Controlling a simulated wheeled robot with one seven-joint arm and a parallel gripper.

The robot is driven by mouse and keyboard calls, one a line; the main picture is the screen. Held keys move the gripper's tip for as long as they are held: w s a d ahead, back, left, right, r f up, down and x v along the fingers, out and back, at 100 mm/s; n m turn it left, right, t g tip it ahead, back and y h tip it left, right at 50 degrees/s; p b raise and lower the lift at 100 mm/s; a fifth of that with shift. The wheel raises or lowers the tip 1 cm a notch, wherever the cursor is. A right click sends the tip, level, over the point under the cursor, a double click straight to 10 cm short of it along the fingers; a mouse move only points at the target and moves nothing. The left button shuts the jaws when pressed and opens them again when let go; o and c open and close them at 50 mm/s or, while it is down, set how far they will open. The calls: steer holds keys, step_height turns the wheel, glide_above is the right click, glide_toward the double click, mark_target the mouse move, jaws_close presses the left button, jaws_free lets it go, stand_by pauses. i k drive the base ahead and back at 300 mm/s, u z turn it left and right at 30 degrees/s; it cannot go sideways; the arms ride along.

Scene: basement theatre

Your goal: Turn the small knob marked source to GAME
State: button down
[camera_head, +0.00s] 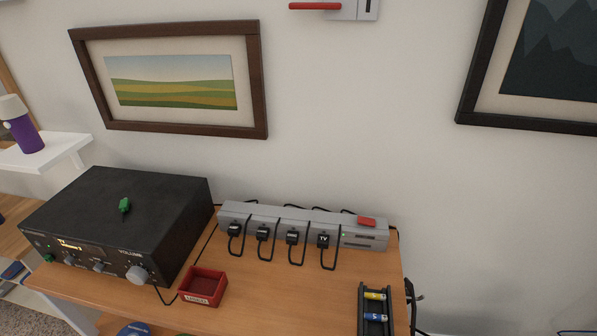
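A black receiver (120,215) stands on the left of the wooden table, its front panel turned toward the lower left. A large grey knob (138,274) sits at the right end of the panel, below the word VOLUME. Two small knobs sit left of it: one in the middle (99,267) and one further left (70,260). Their labels are too small to read, so I cannot tell which is marked source or where it points. A small lit display (73,244) shows yellow text that I cannot make out. My gripper is not in view.
Behind is a grey power strip (300,226) with several plugs and looping cords. A black tray (375,308) holds batteries. The table (290,300) is clear between box and tray.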

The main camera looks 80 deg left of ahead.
mark_target(98, 267)
steer(key=u, duration=5.95)
steer(key=k, duration=0.2)
steer(key=z, duration=0.8)
